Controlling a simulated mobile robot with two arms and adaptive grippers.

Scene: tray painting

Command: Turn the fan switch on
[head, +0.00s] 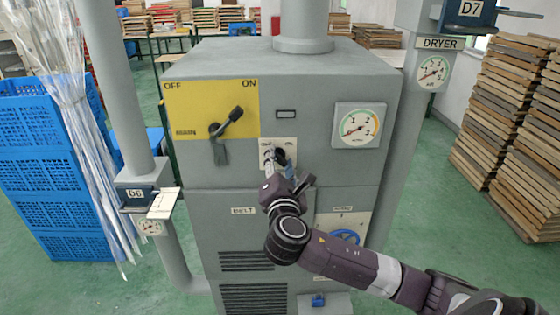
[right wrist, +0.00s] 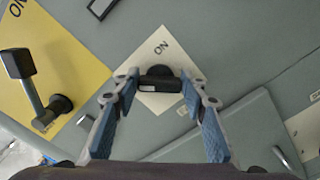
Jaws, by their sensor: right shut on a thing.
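A small black rotary switch (right wrist: 160,78) sits on a white plate (right wrist: 170,108) on the front of the grey machine. The plate shows "ON" in the right wrist view; I cannot read a fan label. My right gripper (right wrist: 160,84) is shut on the switch, one fingertip at each side of it. In the head view the right gripper (head: 279,165) reaches up to the white plate (head: 289,143) and partly hides the switch. How far the switch is turned is hard to tell. My left gripper is not in view.
A yellow OFF/ON panel (head: 184,98) with a large black lever (head: 228,121) is left of the plate. A round gauge (head: 360,125) is to its right. Blue crates (head: 40,150) stand left, tray stacks (head: 515,120) right.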

